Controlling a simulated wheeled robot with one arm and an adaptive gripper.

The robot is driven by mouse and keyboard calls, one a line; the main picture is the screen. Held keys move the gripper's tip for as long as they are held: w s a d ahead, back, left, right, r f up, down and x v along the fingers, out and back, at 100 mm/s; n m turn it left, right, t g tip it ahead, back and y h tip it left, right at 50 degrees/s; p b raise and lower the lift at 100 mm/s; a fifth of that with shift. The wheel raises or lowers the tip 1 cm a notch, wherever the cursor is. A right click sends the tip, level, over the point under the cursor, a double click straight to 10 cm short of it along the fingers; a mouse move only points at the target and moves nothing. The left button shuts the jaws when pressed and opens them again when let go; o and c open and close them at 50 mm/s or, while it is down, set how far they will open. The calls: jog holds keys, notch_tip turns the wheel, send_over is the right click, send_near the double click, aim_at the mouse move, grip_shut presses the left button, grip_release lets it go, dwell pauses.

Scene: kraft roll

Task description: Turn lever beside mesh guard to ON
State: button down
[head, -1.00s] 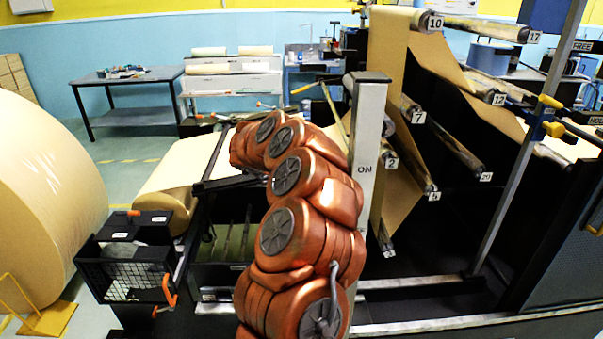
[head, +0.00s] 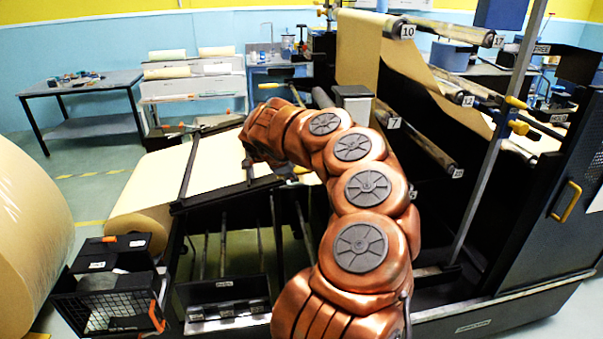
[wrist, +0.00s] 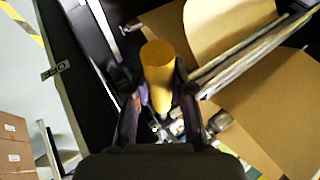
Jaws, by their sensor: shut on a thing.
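The lever's yellow cylindrical handle (wrist: 158,70) shows in the middle of the wrist view. My gripper (wrist: 156,88) is shut on it, one dark finger on each side. In the head view my gripper (head: 249,170) is a small dark shape at the end of my copper arm, over the machine's left part; the grasp itself cannot be made out there. The lever's pivot and any ON mark are hidden behind my arm. A dark panel with a yellow handle (head: 566,201) stands at the right; whether it is the mesh guard I cannot tell.
A black mesh box with an orange handle (head: 118,300) stands at the lower left, beside a large kraft roll (head: 28,235). Numbered rollers (head: 440,150) and the paper web (head: 357,50) lie right of my arm. A grey table (head: 85,87) stands far back.

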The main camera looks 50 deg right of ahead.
jog(key=shift+d+r, duration=0.15)
jog(key=shift+r, duration=0.1)
jog(key=c, duration=1.2)
grip_release()
jog(key=shift+s, duration=0.15)
jog(key=shift+o, duration=1.2)
jog(key=v, duration=1.2)
